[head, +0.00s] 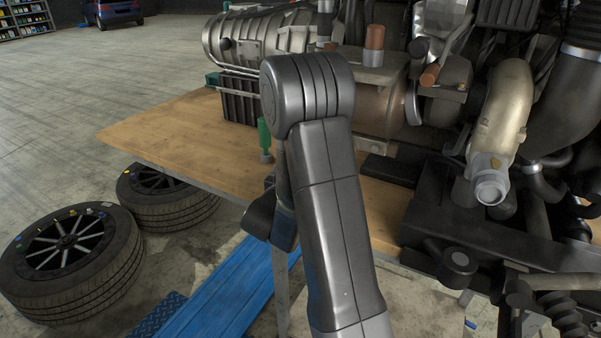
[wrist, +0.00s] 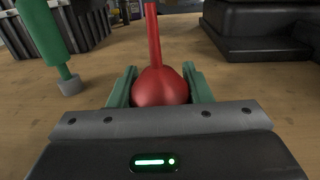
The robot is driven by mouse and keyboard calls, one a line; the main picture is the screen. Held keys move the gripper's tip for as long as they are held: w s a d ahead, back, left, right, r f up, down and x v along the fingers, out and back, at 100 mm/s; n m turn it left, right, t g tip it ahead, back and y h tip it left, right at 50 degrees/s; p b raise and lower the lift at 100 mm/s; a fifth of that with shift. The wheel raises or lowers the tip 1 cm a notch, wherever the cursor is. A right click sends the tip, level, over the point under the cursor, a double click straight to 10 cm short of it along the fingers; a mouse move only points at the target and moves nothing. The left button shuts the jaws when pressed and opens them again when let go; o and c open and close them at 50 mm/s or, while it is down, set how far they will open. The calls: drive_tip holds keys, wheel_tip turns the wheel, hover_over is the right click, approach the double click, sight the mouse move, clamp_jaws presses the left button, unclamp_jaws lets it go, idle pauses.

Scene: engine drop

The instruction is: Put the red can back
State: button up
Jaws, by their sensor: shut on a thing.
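The red can (wrist: 160,88) has a round, bulbous body and a thin straight spout rising from it. It shows only in the wrist view, at the centre. My gripper (wrist: 160,80) has green fingers on both sides of the can's body and is shut on it. The wooden workbench top (wrist: 110,88) lies around and beyond the can. I cannot tell whether the can's base touches it. In the head view my arm hides the fingers and the can.
A green tool with a grey foot (wrist: 45,35) stands left of the can; it also shows in the head view (head: 264,138). A dark block (wrist: 260,35) lies at the right. The engine (head: 500,110) fills the bench's right side. Tyres (head: 70,262) lie on the floor.

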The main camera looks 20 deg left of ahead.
drive_tip(key=shift+f, duration=0.3)
drive_tip(key=o, duration=1)
drive_tip(key=shift+r, duration=0.1)
drive_tip(key=shift+r+p, duration=0.2)
drive_tip(key=shift+p, duration=0.15)
drive_tip(key=shift+s+a+f, duration=0.1)
drive_tip(key=shift+s+f, duration=0.1)
drive_tip(key=shift+s, duration=0.15)
drive_tip(key=s+b, duration=0.2)
drive_tip(key=s, duration=1.1)
drive_tip(key=shift+s, duration=0.1)
